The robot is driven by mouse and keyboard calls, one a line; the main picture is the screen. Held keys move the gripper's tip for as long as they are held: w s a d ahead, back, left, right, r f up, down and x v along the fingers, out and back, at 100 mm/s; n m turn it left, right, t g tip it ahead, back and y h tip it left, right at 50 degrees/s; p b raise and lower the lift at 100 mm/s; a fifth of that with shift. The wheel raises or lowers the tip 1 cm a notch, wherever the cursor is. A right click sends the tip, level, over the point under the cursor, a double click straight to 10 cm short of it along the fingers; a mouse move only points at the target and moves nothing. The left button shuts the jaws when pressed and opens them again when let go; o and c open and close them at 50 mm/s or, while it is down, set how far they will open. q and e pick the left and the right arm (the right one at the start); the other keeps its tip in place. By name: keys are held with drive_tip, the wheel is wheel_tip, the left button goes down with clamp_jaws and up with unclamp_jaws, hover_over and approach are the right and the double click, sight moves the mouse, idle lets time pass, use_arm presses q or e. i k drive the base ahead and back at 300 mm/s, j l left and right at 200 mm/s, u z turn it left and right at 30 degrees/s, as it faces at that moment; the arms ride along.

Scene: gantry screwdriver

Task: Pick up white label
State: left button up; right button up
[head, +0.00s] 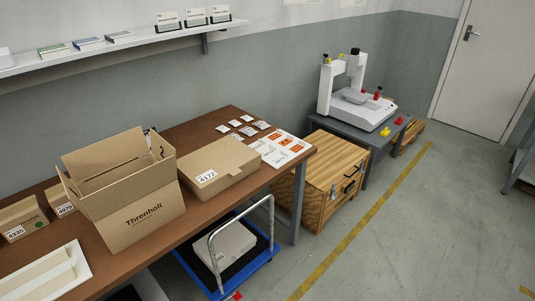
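Several small white labels lie in loose rows at the far end of the brown table (168,149). One white label (248,131) lies in the middle of the group, and another (235,123) lies near the back edge. Fine print on them is too small to read. A white sheet (268,149) with orange and white labels lies beside them, toward the table's right corner. Neither of my grippers shows in the head view.
An open carton (143,213) marked Threnholt and a closed box (218,168) labelled 4172 stand on the table left of the labels. A blue cart (262,262) is below. A wooden crate (322,185) stands right of the table.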

sight(283, 156)
drive_tip(key=u, duration=0.2)
drive_tip(key=i+l+u, duration=0.25)
drive_tip(key=u, duration=0.25)
drive_tip(key=i+l+u, duration=0.2)
drive_tip(key=l+u, duration=0.25)
